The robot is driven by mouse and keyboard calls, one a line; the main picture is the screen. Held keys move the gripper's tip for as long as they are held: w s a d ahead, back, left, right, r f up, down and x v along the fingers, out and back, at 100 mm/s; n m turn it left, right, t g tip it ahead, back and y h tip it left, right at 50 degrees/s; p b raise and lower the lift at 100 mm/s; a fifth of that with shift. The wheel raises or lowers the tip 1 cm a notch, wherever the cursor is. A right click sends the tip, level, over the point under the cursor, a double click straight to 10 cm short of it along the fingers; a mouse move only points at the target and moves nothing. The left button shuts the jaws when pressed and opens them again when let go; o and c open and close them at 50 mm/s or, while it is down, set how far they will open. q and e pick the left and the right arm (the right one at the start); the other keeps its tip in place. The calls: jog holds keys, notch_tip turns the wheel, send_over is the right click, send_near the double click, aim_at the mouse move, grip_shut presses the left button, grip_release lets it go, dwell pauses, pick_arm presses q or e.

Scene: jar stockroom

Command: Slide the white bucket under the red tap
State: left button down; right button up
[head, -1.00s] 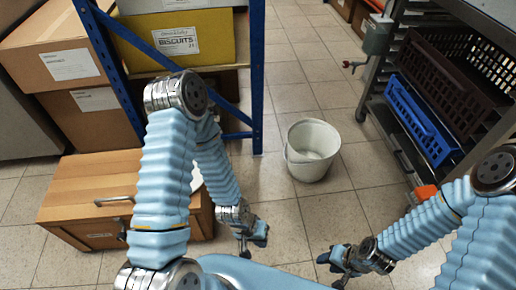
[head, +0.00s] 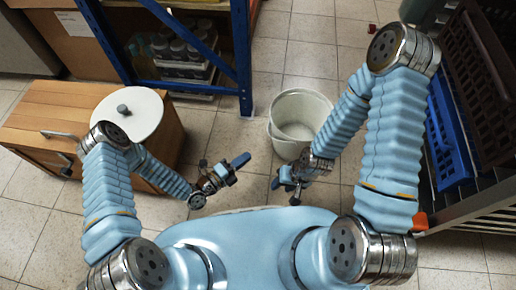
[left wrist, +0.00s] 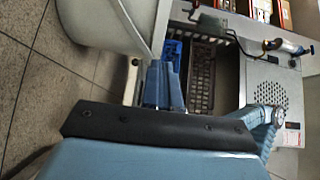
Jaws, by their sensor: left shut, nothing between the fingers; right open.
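The white bucket (head: 283,143) stands upright on the tiled floor in the middle of the head view; my right arm covers part of its right side. It also fills the upper left of the left wrist view (left wrist: 112,22). My left gripper (head: 241,160) is shut and empty, left of the bucket and apart from it; its blue fingers show in the left wrist view (left wrist: 163,88). My right gripper (head: 286,184) is open just in front of the bucket; I cannot tell whether it touches. The red tap (head: 372,28) shows only as a small red piece at upper right.
A blue-framed shelf (head: 245,60) stands behind left, a wooden cabinet (head: 35,110) with a round white lid (head: 130,125) at left. A rack with a blue crate (head: 447,150) and a dark crate (head: 485,75) bounds the right. Floor behind the bucket is clear.

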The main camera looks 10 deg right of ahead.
aim_at(280, 133)
pick_arm(q)
jog(key=b+x, duration=0.1)
jog(key=x, duration=1.2)
jog(key=shift+d+r, duration=0.1)
jog(key=shift+d, duration=0.25)
pick_arm(e)
jog(key=shift+f, duration=0.55)
pick_arm(q)
jog(key=shift+w+d, duration=0.1)
